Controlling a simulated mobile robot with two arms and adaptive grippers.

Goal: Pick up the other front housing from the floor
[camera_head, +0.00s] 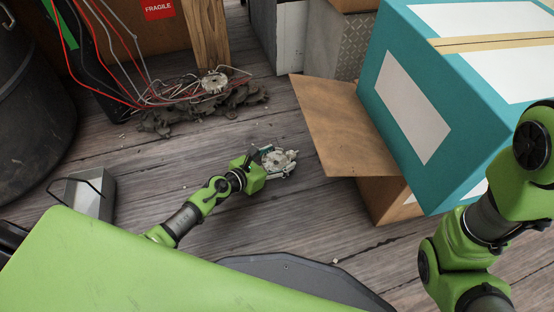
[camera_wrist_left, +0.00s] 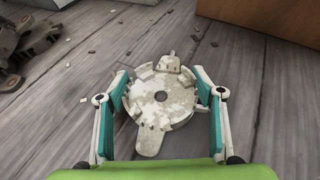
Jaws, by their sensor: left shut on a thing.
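A pale, worn front housing (camera_head: 281,161) with a round body and a centre hole is low over or on the wooden floor, near the middle of the head view. In the left wrist view the housing (camera_wrist_left: 161,98) lies between the two fingers of my left gripper (camera_wrist_left: 161,100), with one lug towards me and one away. My left gripper (camera_head: 270,157) is shut on its sides. I cannot tell whether the housing still touches the floor. My right gripper is out of view.
A teal box (camera_head: 459,100) and an open cardboard flap (camera_head: 335,125) stand close on the right. A grey metal box (camera_head: 88,193) is at left. Small debris dots the floor.

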